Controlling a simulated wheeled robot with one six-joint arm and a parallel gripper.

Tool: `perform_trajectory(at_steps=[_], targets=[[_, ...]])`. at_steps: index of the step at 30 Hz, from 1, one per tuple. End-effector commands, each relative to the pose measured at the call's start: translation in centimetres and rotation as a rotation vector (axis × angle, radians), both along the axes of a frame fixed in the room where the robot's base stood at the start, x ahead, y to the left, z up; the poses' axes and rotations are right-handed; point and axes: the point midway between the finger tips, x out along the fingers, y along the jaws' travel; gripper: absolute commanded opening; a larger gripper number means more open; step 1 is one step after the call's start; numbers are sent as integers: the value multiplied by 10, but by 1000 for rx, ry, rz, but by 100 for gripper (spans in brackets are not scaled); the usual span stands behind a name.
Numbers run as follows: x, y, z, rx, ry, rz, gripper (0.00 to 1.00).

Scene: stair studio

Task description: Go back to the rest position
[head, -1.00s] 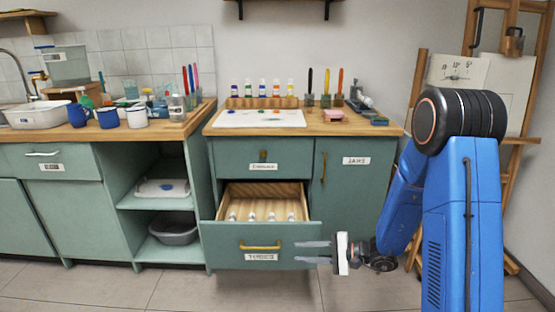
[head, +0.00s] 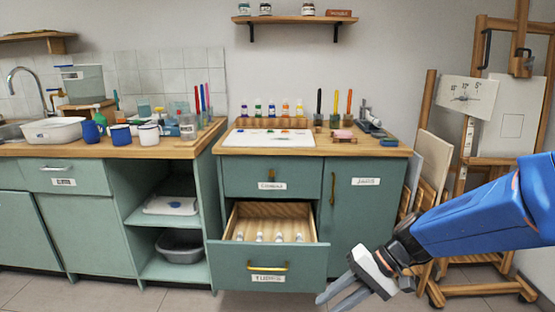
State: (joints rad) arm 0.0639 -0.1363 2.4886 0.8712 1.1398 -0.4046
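My gripper (head: 335,296) is at the lower right of the head view, in front of and to the right of the open drawer. Its two grey fingers point down and left and stand a little apart, with nothing between them. My blue arm reaches in from the right edge. The drawer (head: 266,262) in the green cabinet is pulled out, with several small white-capped tubes (head: 279,237) lying in it. The fingers look apart from the drawer front and its brass handle (head: 267,266).
A closed drawer (head: 268,178) is above the open one, with a closed door (head: 355,200) to its right. The worktop (head: 375,147) holds paint bottles, a white sheet and brushes. A wooden easel (head: 480,200) stands at the right. Floor shows at the lower left.

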Motion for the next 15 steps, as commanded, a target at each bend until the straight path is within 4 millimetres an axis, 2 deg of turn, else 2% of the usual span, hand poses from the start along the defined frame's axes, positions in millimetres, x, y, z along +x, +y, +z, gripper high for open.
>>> perform_trajectory(at_steps=[6,15], targets=[[-33,-26,13,-170,-95,52,28],[-67,-71,31,-411,-243,77,28]])
